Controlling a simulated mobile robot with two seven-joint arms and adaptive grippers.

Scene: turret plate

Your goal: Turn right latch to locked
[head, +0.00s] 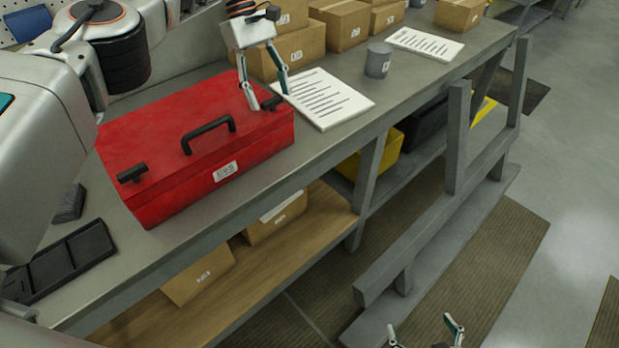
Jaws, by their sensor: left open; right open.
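A red toolbox (200,150) sits on the grey workbench with a black handle (208,134) on its lid. The right latch (271,103) is a small black piece at the box's right end, partly hidden by my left gripper. A black left latch (131,173) sits at the box's left front. My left gripper (268,97) is open, pointing down, with its fingers on either side of the right latch; I cannot tell whether they touch it. My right gripper (424,328) is open and empty at the bottom edge, away from the bench.
A printed sheet (322,98) lies right of the toolbox, with a grey cylinder (378,59) beyond it. Cardboard boxes (345,24) line the back of the bench. A black tray (70,262) lies at the near left. A grey rail frame (440,215) stands in front of the bench.

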